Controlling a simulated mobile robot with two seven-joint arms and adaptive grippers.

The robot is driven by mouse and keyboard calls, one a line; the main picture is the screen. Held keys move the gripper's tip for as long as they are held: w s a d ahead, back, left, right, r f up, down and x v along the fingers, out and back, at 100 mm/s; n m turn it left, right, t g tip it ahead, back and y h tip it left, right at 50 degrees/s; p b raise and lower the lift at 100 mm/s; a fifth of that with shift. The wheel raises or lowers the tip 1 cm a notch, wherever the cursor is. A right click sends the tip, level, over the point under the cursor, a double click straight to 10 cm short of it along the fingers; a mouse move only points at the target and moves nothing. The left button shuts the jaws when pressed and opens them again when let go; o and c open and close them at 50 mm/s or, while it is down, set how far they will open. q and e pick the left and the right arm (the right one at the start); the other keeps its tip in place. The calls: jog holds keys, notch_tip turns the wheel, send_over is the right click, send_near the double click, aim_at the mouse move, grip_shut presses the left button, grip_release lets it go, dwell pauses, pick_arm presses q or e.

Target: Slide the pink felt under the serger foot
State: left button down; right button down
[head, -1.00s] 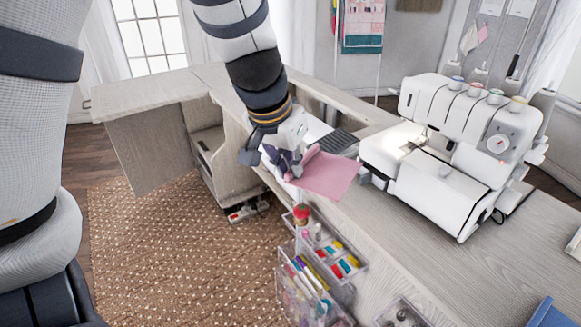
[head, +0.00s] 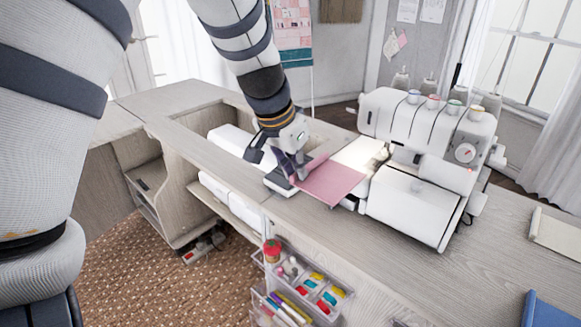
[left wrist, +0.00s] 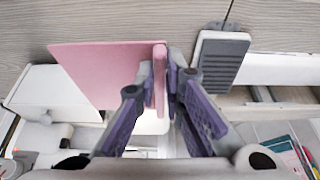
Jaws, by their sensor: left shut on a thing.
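The pink felt (head: 332,183) is a flat sheet held out above the cabinet top (head: 460,262), to the left of the white serger (head: 425,165). My left gripper (head: 294,170) is shut on its left edge. In the left wrist view the felt (left wrist: 100,75) is pinched between the purple-padded fingers (left wrist: 165,85) and extends left. In the head view its right corner overlaps the serger's left front; I cannot tell whether they touch. The serger's lit foot area (head: 380,154) is right of and beyond the felt; the foot itself is too small to make out. My right gripper is not in view.
A grey ridged pedal (left wrist: 220,60) shows right of the felt in the left wrist view. Clear drawers (head: 310,290) with sewing supplies stand at the cabinet's front. A blue item (head: 545,310) and a beige item (head: 556,235) lie at right. The tabletop before the serger is clear.

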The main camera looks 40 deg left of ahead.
aim_at(327, 153)
pick_arm(q)
jog(key=shift+w+f, duration=0.3)
jog(key=shift+w, duration=0.25)
jog(key=shift+w+f, duration=0.25)
jog(key=shift+w, duration=0.3)
jog(key=shift+w+d, duration=0.1)
jog(key=shift+w, duration=1.4)
jog(key=shift+w+f, duration=0.3)
jog(key=shift+w, duration=0.1)
jog(key=shift+w+f+b, duration=0.1)
jog(key=shift+w+b, duration=0.45)
jog(key=shift+w, duration=0.2)
jog(key=shift+w+d+b, duration=0.15)
jog(key=shift+w+b, duration=0.25)
jog(key=shift+w, duration=1.25)
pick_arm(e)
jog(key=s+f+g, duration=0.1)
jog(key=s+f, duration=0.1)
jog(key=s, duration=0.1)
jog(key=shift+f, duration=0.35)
pick_arm(q)
jog(key=shift+r, duration=0.2)
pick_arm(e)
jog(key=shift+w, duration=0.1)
pick_arm(q)
jog(key=shift+d+f, duration=0.2)
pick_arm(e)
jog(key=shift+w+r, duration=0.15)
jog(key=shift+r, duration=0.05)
